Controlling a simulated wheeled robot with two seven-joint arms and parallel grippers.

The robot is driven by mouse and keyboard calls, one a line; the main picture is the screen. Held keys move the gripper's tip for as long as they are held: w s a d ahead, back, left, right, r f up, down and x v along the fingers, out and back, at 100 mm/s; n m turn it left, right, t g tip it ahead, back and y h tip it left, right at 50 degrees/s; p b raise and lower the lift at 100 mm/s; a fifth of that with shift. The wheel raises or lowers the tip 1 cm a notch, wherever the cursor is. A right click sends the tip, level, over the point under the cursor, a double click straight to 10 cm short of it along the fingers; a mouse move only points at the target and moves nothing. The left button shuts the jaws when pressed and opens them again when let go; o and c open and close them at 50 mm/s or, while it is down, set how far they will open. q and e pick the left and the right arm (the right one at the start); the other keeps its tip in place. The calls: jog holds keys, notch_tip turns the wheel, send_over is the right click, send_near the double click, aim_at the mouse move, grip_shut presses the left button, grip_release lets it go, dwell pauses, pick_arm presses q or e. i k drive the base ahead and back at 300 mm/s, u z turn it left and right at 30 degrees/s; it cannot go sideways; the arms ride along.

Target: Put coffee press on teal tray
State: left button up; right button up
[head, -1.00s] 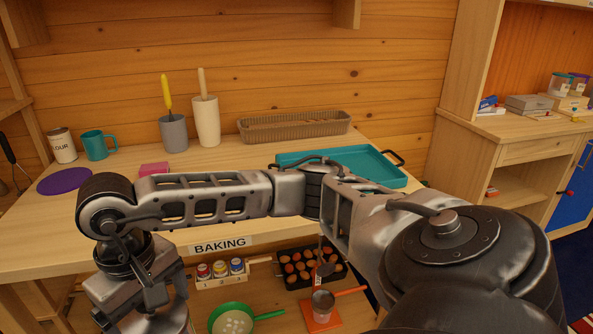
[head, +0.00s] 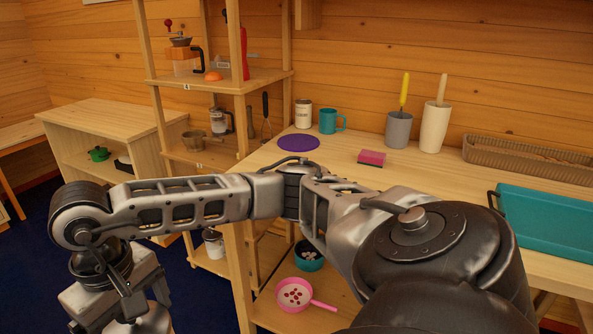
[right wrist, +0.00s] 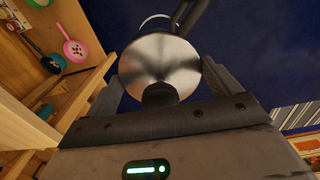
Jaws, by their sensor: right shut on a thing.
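The teal tray (head: 548,222) lies on the table at the right edge of the head view, partly cut off, with a dark handle at its left end. My right arm reaches across to the lower left, where my right gripper (head: 105,298) points down. It is shut on the coffee press (right wrist: 160,66), whose shiny round metal lid and black knob show between the fingers in the right wrist view. A dark handle shows beyond the lid. In the head view only the top of the press (head: 140,326) shows, over the floor, away from the tray. My left gripper is not in view.
The wooden table (head: 340,165) holds a purple mat (head: 298,142), a teal mug (head: 330,121), a pink sponge (head: 371,158), two utensil pots and a woven basket (head: 530,160). Open shelves (head: 215,80) stand at its left end. Blue floor (head: 35,225) is free at left.

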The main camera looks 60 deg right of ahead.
aim_at(550, 212)
jog(key=u, duration=0.15)
jog(key=k, duration=2)
jog(key=z, duration=1.1)
